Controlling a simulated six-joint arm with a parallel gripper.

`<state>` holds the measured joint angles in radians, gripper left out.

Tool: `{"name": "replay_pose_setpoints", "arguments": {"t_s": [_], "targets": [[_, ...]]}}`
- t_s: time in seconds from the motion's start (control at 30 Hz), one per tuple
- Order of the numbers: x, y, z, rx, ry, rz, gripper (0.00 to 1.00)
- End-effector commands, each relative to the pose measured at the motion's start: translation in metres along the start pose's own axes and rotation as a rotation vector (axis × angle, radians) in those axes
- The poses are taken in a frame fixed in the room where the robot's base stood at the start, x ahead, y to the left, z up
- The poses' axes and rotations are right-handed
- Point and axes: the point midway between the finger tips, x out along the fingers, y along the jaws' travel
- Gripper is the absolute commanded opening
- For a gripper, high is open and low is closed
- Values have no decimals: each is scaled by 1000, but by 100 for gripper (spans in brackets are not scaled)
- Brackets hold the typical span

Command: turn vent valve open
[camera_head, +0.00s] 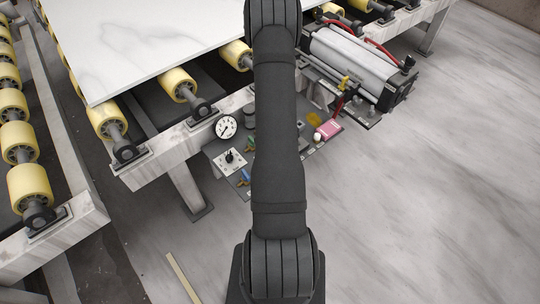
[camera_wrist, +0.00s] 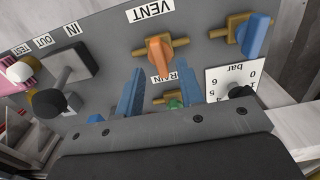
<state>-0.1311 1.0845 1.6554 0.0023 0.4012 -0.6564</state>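The vent valve (camera_wrist: 160,55) has an orange handle on a brass body, below the VENT label (camera_wrist: 150,10) in the wrist view. Its handle lies crosswise to the brass body. My gripper (camera_wrist: 160,90) has two blue fingers, spread apart and empty. In the picture they sit lower than the orange handle, one on each side of the DRAIN label, and seem apart from the handle. In the head view my arm hides the gripper, and I cannot make out the orange handle there.
A green-handled drain valve (camera_wrist: 174,103) shows between the fingers. A blue-handled valve (camera_wrist: 252,36) is at upper right, above a white dial plate (camera_wrist: 225,78) with a black knob. A lever (camera_wrist: 66,80) with IN, OUT and TEST labels is at left. A roller conveyor (camera_head: 150,165) carries a stone slab (camera_head: 140,45).

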Motion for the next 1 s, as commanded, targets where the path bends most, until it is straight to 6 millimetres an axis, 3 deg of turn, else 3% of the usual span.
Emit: {"name": "replay_pose_setpoints", "arguments": {"t_s": [0.23, 0.63, 0.8, 1.0], "targets": [[27, 0, 0, 0, 0, 0, 35], [32, 0, 0, 0, 0, 0, 35], [32, 0, 0, 0, 0, 0, 1], [32, 0, 0, 3, 0, 0, 0]]}}
